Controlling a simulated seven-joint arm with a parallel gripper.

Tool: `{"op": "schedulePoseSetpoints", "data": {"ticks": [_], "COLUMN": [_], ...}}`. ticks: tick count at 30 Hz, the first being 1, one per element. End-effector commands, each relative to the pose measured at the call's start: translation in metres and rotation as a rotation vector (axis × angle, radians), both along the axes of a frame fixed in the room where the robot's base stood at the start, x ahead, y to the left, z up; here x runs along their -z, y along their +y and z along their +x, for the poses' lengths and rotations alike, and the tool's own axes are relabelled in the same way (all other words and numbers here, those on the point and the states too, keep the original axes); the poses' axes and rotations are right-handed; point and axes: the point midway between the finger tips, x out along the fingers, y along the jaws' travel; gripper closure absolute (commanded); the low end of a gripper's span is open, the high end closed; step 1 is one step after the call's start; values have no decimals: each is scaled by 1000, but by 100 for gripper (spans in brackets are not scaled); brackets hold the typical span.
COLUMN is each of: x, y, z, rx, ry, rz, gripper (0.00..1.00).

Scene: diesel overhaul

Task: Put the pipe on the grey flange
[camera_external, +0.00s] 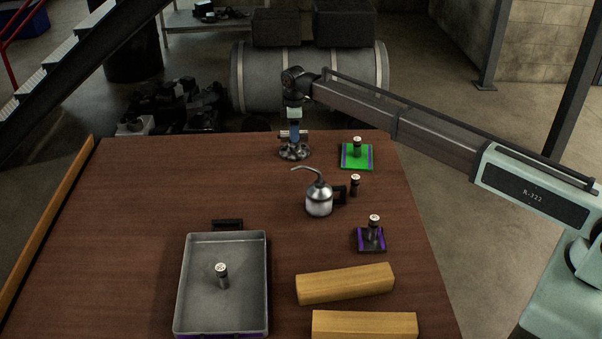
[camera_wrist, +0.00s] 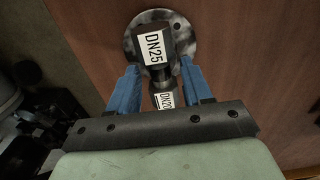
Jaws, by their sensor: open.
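My gripper is open, one finger on each side of the pipe. I cannot tell whether the pipe is fully seated on the flange.
A silver oil can (camera_external: 319,199) stands in front of the flange. A dark cylinder (camera_external: 355,186) stands beside it. Green (camera_external: 344,163) and purple-edged plates (camera_external: 364,246) hold cylinders at right. A grey tray (camera_external: 200,290) and wooden blocks (camera_external: 345,285) lie nearer. The table's left is clear.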

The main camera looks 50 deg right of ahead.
Motion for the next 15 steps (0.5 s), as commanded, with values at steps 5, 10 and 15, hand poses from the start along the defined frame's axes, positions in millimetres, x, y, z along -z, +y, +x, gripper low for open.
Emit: {"op": "schedulePoseSetpoints", "data": {"ticks": [5, 10, 15], "x": [-2, -18, -49], "y": [0, 0, 0], "z": [0, 0, 1], "rx": [0, 0, 0], "ry": [0, -1, -1], "rz": [0, 0, 0], "gripper": [50, 50, 50]}}
